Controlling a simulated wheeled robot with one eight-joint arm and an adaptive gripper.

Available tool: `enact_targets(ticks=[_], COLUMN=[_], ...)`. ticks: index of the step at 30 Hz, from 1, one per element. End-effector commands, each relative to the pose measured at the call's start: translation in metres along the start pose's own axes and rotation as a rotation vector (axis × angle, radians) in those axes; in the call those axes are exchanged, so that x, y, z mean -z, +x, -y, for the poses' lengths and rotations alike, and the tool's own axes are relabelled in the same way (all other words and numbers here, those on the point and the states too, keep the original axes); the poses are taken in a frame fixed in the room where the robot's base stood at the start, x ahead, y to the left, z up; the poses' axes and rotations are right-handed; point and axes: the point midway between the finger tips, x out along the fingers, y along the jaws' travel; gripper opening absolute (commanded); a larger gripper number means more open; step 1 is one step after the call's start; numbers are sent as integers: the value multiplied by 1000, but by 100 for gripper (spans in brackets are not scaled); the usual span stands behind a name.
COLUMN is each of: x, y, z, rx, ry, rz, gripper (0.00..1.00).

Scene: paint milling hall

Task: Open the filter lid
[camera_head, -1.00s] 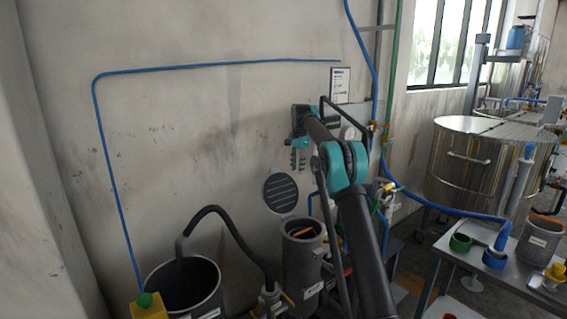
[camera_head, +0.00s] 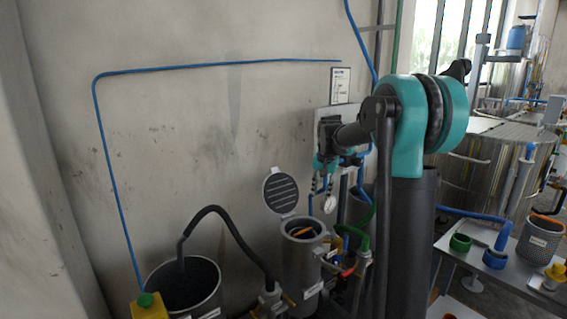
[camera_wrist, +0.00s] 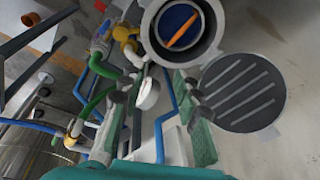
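An orange strip shows inside on a blue surface. In the wrist view the lid (camera_wrist: 242,92) is right of the open housing (camera_wrist: 152,30). My gripper (camera_head: 320,186) points down, right of the lid and apart from it. In the wrist view my gripper (camera_wrist: 155,92) has its fingers spread, with nothing held; a white round gauge (camera_wrist: 148,93) shows between them.
Valves and blue and green pipes (camera_head: 362,235) crowd the right of the housing. A dark bin (camera_head: 184,290) with a black hose stands left. A grey table (camera_head: 470,262) with fittings and a large steel vat (camera_head: 480,165) are at the right. The wall above the lid is clear.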

Motion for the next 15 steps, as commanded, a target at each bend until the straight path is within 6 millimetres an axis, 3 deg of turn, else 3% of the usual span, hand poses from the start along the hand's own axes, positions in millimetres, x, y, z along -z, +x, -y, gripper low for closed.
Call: enact_targets(ticks=[8, 15], x=[-108, -210], y=[14, 41], z=[-80, -149], rx=[13, 15], ry=[-164, -309], rz=[-56, -107], gripper=[32, 32])
